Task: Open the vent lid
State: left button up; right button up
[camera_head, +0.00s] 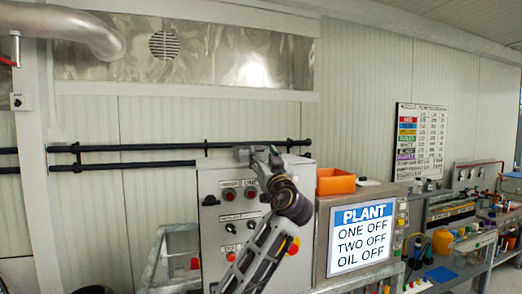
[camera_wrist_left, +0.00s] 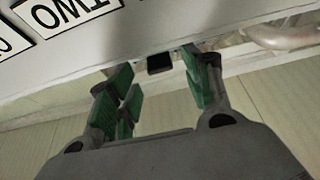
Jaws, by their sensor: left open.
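My left gripper (camera_head: 257,155) is at the top edge of the grey control cabinet (camera_head: 211,217), with its arm crossing the cabinet front. In the left wrist view the left gripper (camera_wrist_left: 157,82) is open, with green pads on both sides. A small black block (camera_wrist_left: 159,63) at the edge of the pale cabinet panel (camera_wrist_left: 110,45) shows between the fingers, with no clear contact. I cannot tell whether this block belongs to the vent lid. No lid can be clearly made out; the arm and gripper hide part of the cabinet top. My right gripper is not in view.
A plant display (camera_head: 361,237) reading ONE OFF, TWO OFF, OIL OFF stands right of the cabinet. An orange bin (camera_head: 335,182) sits above it. Black pipes (camera_head: 130,149) run along the wall behind. A round grille (camera_head: 164,44) is high on the wall. A cluttered bench stands at right.

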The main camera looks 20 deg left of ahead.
pick_arm(q)
jog(key=shift+p+x, duration=0.35)
jog(key=shift+x, duration=0.8)
grip_shut()
